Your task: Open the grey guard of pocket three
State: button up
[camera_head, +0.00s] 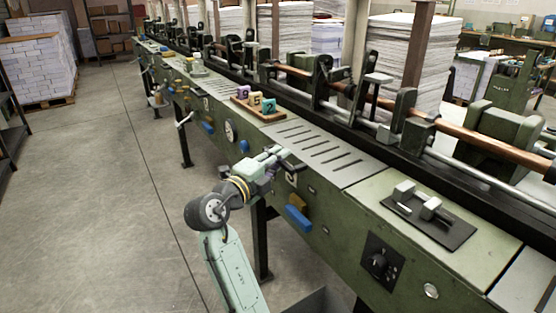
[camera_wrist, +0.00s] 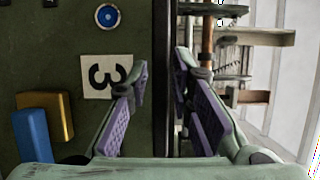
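A white label with a black 3 (camera_wrist: 106,76) is on the green front panel in the wrist view, turned on its side. The label (camera_head: 291,180) also shows just below my gripper in the head view. A grey slotted plate (camera_head: 330,150) lies flat on top of the machine above it; I cannot tell whether this is the guard. My gripper (camera_head: 282,153) is at the plate's front edge. In the wrist view my gripper (camera_wrist: 163,90) has its purple-padded fingers apart, with a dark upright strip seen between them. Contact with the edge cannot be made out.
A blue handle (camera_head: 298,217) and a yellow block (camera_head: 296,202) stick out of the front below the label. A wooden tray (camera_head: 262,112) with coloured number blocks stands on the machine farther back. A dark plate with metal fittings (camera_head: 428,218) lies at right. The floor at left is clear.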

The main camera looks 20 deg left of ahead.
grip_shut()
dwell(0.4)
jog(key=shift+r, duration=0.1)
